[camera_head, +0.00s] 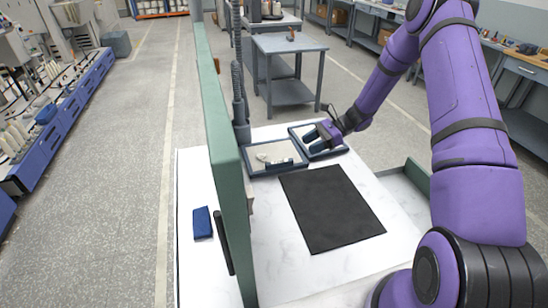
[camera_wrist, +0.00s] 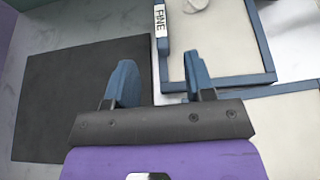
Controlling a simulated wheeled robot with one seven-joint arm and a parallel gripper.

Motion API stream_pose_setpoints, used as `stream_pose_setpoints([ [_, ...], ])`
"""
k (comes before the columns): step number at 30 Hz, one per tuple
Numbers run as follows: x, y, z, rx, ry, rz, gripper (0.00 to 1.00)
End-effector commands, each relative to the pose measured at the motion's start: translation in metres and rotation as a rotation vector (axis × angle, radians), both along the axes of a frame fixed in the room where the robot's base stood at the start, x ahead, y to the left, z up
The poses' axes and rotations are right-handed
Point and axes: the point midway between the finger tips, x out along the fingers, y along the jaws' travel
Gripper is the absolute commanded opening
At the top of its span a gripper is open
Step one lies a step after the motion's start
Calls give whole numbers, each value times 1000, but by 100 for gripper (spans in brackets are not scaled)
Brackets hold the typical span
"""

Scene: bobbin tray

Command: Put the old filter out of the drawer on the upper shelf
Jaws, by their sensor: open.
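My gripper (camera_head: 325,132) is over the right-hand tray (camera_head: 343,151) at the back of the white table. In the wrist view its two blue fingers (camera_wrist: 161,85) stand apart with nothing between them. The left-hand tray (camera_head: 262,172), pale inside with a dark rim, holds a small whitish object (camera_head: 268,156). That object also shows at the top of the wrist view (camera_wrist: 195,5), in the tray with a "FINE" label (camera_wrist: 160,20). I cannot make out an old filter, or tell which part is the upper shelf. A green-edged recess (camera_head: 417,176) at the right may be a drawer; my arm hides part of it.
A black mat (camera_head: 330,208) lies flat in front of the trays. A tall green panel (camera_head: 226,160) stands along the table's left part. A blue block (camera_head: 202,222) lies left of it. A grey side table (camera_head: 290,45) stands behind. The white surface around the mat is clear.

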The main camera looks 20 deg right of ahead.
Motion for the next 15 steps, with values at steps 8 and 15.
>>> stream_pose_setpoints([
  [8,1,12,-12,17,15,-15,49],
  [15,1,44,-26,15,15,-15,49],
])
